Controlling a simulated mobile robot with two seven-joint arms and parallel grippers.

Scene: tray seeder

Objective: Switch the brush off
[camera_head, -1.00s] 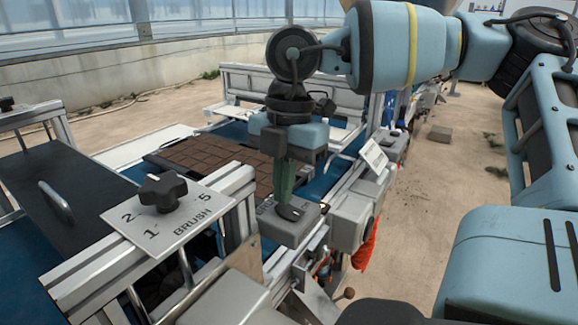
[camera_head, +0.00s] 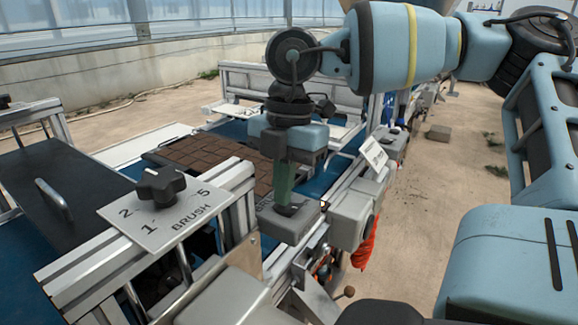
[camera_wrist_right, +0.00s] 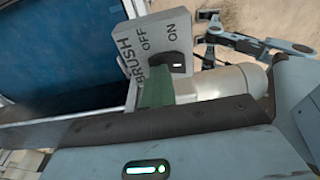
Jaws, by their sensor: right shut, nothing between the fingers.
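The brush switch is a grey box (camera_head: 291,226) with a dark rocker on its top, mounted on the machine's side rail in the head view. In the right wrist view, its plate (camera_wrist_right: 160,42) reads BRUSH, OFF and ON, with the black rocker (camera_wrist_right: 179,63) beside the words. My right gripper (camera_head: 283,203) points down at the box with its green fingers closed and empty. The fingertips are at the rocker and hide part of it. I cannot tell whether they press it or which way it is set. My left gripper is out of view.
A BRUSH dial plate (camera_head: 168,215) with a black star knob (camera_head: 161,184) stands to the left of the switch. A brown cell tray (camera_head: 195,153) lies on the blue belt behind. More grey boxes (camera_head: 352,218) line the rail at right. Sandy floor is open beyond.

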